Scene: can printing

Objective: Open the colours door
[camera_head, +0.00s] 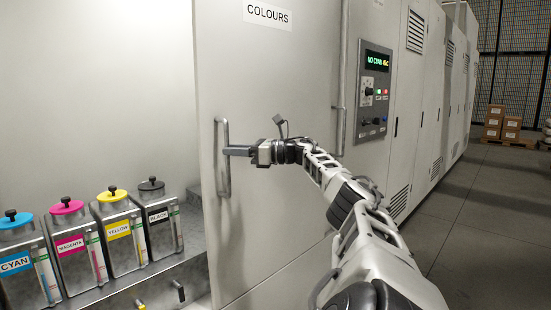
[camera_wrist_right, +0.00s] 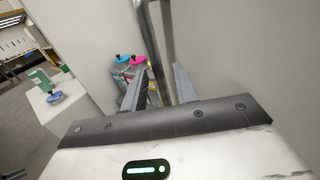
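The colours door (camera_head: 270,90) is a tall pale panel with a "COLOURS" label (camera_head: 267,14). A vertical metal bar handle (camera_head: 223,175) stands near its left edge. My right gripper (camera_head: 230,151) reaches the handle from the right, with its fingers level with the bar's middle. In the right wrist view the two fingers (camera_wrist_right: 160,85) are apart, and the handle bar (camera_wrist_right: 148,35) runs down between them. I cannot tell whether either finger touches the bar. My left gripper is out of view.
Cyan (camera_head: 18,262), magenta (camera_head: 75,244), yellow (camera_head: 121,230) and black (camera_head: 160,216) ink cans stand on a metal shelf (camera_head: 120,287) left of the door. A control panel (camera_head: 374,92) is right of it. Boxes (camera_head: 503,122) sit far back; the right floor (camera_head: 490,200) is clear.

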